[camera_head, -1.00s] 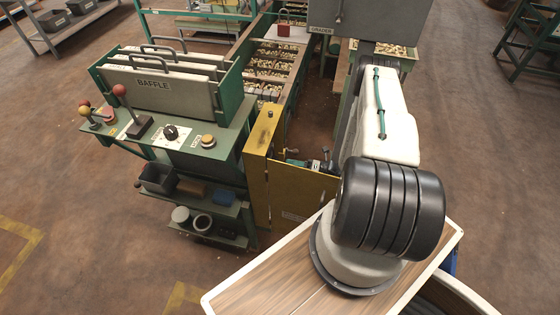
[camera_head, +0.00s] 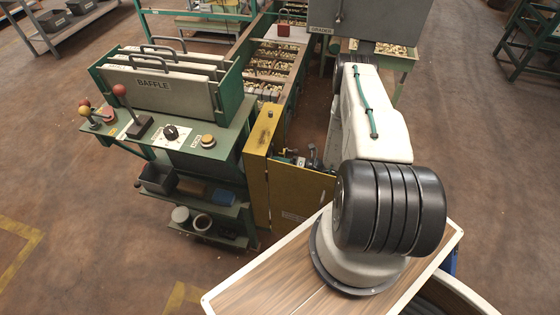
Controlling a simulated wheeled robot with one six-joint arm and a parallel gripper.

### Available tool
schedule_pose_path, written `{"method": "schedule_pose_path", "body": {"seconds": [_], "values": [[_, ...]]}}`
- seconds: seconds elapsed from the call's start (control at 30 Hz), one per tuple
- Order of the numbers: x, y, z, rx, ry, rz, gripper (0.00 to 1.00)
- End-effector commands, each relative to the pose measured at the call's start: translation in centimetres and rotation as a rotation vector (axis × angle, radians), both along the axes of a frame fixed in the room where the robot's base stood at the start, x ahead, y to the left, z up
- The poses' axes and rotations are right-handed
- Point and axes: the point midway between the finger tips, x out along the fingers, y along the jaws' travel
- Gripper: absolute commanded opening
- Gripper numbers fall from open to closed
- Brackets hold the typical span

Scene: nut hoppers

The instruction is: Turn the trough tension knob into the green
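A yellow guard cabinet (camera_head: 258,150) stands beside the end of the nut trough (camera_head: 290,68). Small metal fittings (camera_head: 290,152) show behind its top edge, with an upright dark handle-like part (camera_head: 312,152) to their right. I cannot tell which of these, if any, is the tension knob, and no green zone can be made out. A black rotary knob (camera_head: 170,132) on a white plate sits on the green control bench. My arm covers the area right of the cabinet. My gripper cannot be seen; it is probably hidden behind my arm.
The green bench (camera_head: 215,150) carries a baffle unit (camera_head: 150,85), red- and yellow-ball levers and a yellow button (camera_head: 208,141). Bins stand on its lower shelf. A grey grader box (camera_head: 380,18) stands behind my arm. Open floor (camera_head: 480,130) lies to the right.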

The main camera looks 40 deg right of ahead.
Motion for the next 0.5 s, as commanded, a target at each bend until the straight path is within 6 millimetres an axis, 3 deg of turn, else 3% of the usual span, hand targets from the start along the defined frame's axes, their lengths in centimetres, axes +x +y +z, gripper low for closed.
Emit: {"method": "schedule_pose_path", "body": {"seconds": [0.5], "values": [[-0.02, 0.01, 0.00, 0.187, 0.147, 0.000, 0.05]]}}
